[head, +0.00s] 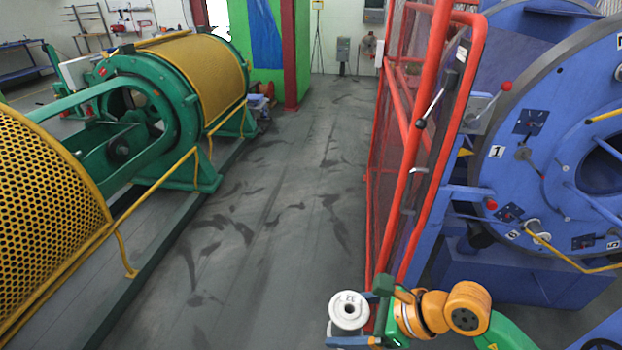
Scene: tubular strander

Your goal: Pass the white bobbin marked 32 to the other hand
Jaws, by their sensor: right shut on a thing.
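The white bobbin (349,308) is at the bottom of the head view, right of the middle, with its round end and centre hole facing up towards me. A small dark marking that looks like 32 shows on its upper rim. My right gripper (354,326) is shut on the bobbin, and its arm comes in from the lower right. Part of the bobbin's lower side is hidden by the gripper. My left gripper is not in the head view.
A red mesh guard frame (414,135) stands just beyond my right gripper. A blue strander disc (560,150) with levers is at the right. Green machinery with yellow mesh guards (208,68) lines the left. The grey floor aisle (275,210) between them is clear.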

